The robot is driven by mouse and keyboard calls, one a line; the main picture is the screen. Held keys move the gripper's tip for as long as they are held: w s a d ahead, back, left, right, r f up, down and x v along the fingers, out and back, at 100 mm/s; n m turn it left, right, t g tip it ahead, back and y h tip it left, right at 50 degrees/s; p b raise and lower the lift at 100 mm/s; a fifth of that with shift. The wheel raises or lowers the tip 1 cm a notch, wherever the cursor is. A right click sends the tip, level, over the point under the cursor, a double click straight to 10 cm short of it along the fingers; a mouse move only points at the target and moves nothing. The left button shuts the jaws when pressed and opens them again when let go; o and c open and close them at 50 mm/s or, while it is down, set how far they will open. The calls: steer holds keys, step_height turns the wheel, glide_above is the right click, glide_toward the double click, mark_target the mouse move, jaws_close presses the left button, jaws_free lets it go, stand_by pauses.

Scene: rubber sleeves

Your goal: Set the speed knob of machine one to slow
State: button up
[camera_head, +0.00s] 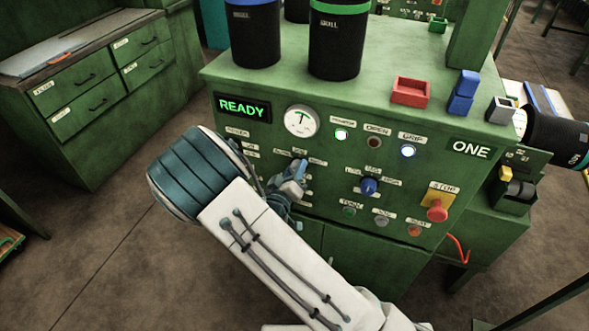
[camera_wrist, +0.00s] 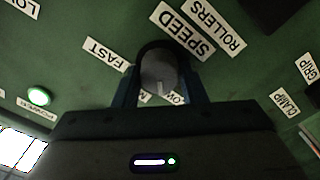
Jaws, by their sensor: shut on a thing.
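In the wrist view the speed knob (camera_wrist: 158,65) is a dark round knob with a grey face, below the SPEED label (camera_wrist: 181,33). My gripper (camera_wrist: 160,78) is shut on it, one finger on each side. A short white mark on the knob points down the picture. The FAST label (camera_wrist: 105,54) lies to its left. A label ending in OW (camera_wrist: 178,97) shows at lower right, partly covered by a finger; another below is mostly hidden. In the head view my gripper (camera_head: 292,181) is against the front of machine one (camera_head: 330,230) and hides the knob.
A blue knob (camera_head: 368,186) and a red stop button (camera_head: 437,211) on yellow sit to the right on the panel. A READY display (camera_head: 243,107) and a gauge (camera_head: 301,121) are above. Dark canisters (camera_head: 335,45) and a red tray (camera_head: 410,91) stand on top.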

steer(key=shift+n, duration=0.6)
steer(key=o, duration=1)
steer(key=shift+s, duration=0.1)
steer(key=b+v, duration=0.2)
steer(key=v, duration=1.1)
steer(key=shift+s+a, duration=0.15)
steer(key=shift+s, duration=0.2)
steer(key=shift+w, duration=0.1)
